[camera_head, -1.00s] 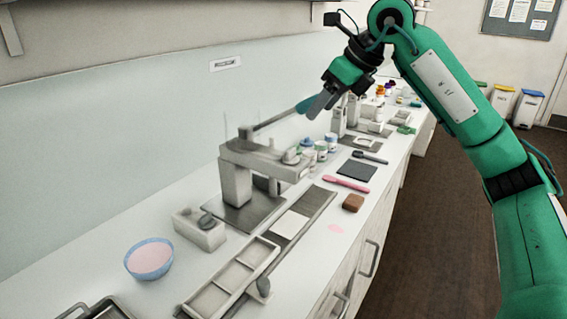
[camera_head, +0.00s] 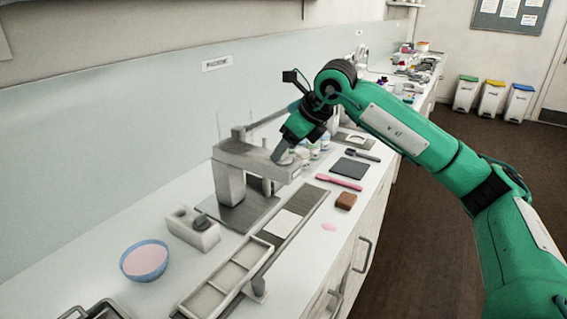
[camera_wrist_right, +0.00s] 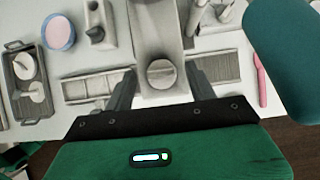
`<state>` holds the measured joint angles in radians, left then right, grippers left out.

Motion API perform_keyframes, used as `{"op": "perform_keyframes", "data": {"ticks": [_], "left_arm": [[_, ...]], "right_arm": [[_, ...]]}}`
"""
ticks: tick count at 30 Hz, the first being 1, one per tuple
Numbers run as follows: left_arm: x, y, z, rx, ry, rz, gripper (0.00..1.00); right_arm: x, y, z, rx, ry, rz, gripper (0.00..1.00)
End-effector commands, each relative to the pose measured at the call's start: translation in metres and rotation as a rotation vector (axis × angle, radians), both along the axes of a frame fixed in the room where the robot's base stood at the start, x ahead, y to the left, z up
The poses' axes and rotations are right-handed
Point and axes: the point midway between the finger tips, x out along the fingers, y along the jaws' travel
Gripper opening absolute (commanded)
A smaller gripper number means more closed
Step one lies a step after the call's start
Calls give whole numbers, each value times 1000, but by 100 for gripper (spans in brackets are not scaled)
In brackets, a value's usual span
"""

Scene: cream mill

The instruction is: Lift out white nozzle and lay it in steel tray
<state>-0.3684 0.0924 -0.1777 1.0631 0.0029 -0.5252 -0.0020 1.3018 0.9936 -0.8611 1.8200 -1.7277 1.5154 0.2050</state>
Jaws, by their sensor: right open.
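A round pale piece with a slotted top (camera_wrist_right: 161,73), which may be the white nozzle, sits on the arm of the grey mill (camera_head: 245,157). My right gripper (camera_wrist_right: 160,84) is open above it, with one finger on each side in the wrist view. In the head view this gripper (camera_head: 279,158) points down at the mill arm's end and mostly hides the piece. I cannot tell whether the fingers touch it. A dark grey handled tray (camera_wrist_right: 16,98), probably the steel tray, holds pale round parts; its edge shows in the head view (camera_head: 98,309). My left gripper is out of view.
A blue bowl of pink cream (camera_head: 145,261), a pale block with a dark piece (camera_head: 193,230) and a long compartment rack (camera_head: 232,273) stand on the left. A pink spatula (camera_head: 338,183) and brown block (camera_head: 345,201) lie right of the mill. Jars stand close behind the gripper.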

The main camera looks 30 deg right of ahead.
Motion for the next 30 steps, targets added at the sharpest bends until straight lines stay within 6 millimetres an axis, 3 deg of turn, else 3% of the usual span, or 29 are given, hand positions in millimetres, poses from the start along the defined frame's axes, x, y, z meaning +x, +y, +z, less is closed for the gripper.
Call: {"op": "perform_keyframes", "data": {"ticks": [9, 18, 30], "left_arm": [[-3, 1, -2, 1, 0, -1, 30], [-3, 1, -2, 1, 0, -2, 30], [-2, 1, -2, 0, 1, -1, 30]], "right_arm": [[3, 2, -6, 1, -1, 0, 56], [3, 2, -6, 1, -1, 0, 0], [4, 2, 2, 0, -2, -1, 0]]}}
